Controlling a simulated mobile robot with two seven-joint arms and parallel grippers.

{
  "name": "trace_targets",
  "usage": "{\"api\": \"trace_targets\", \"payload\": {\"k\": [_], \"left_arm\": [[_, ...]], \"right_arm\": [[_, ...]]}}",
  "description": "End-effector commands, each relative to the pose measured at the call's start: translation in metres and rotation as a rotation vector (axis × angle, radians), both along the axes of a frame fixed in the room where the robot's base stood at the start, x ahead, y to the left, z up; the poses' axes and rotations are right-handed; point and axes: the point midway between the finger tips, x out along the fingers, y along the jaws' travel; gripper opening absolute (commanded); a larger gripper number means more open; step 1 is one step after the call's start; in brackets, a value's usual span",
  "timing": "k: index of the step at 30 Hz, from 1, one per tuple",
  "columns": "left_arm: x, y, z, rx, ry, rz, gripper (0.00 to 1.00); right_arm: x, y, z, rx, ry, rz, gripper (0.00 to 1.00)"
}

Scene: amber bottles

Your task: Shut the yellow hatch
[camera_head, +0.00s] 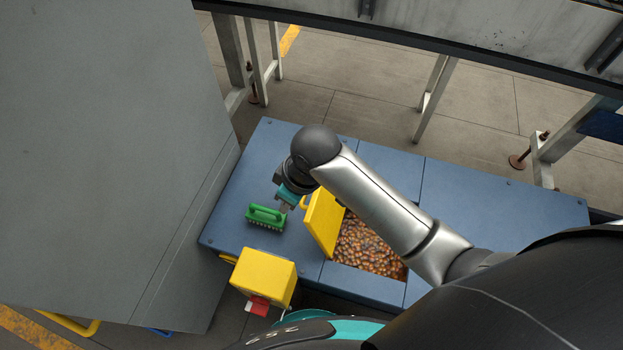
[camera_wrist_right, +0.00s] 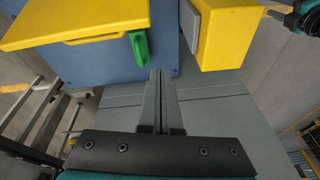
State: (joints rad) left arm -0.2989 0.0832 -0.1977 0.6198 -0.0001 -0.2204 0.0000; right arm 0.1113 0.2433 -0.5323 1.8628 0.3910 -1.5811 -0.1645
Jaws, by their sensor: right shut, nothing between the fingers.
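The yellow hatch (camera_head: 322,222) stands open, tilted up at the left edge of an opening in the blue bench top. The opening is full of amber bottles (camera_head: 368,248). In the right wrist view the hatch (camera_wrist_right: 85,18) fills the upper left, with its yellow handle (camera_wrist_right: 95,38) along the lower edge. My right gripper (camera_head: 284,206) is just left of the hatch, above the bench. In its wrist view its fingers (camera_wrist_right: 158,76) are together and empty, apart from the hatch. My arm crosses over part of the opening. My left gripper is not in view.
A yellow box (camera_head: 264,276) sits at the bench's front edge. A large grey panel (camera_head: 105,150) borders the left. The bench top's right part is clear.

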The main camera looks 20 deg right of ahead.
Motion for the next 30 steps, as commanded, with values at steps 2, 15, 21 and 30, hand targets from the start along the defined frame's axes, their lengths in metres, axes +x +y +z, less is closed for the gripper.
{"api": "trace_targets", "payload": {"k": [2,15,21,30], "left_arm": [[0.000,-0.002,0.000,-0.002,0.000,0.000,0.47],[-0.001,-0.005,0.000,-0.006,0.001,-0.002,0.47],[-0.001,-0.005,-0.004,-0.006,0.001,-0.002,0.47],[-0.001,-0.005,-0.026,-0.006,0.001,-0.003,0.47]], "right_arm": [[0.018,-0.001,-0.001,-0.031,0.009,0.055,0.00],[0.095,-0.042,0.009,-0.200,0.078,0.198,0.00],[0.101,-0.048,0.001,-0.213,0.086,0.201,0.00],[0.101,-0.045,-0.058,-0.213,0.088,0.200,0.00]]}}
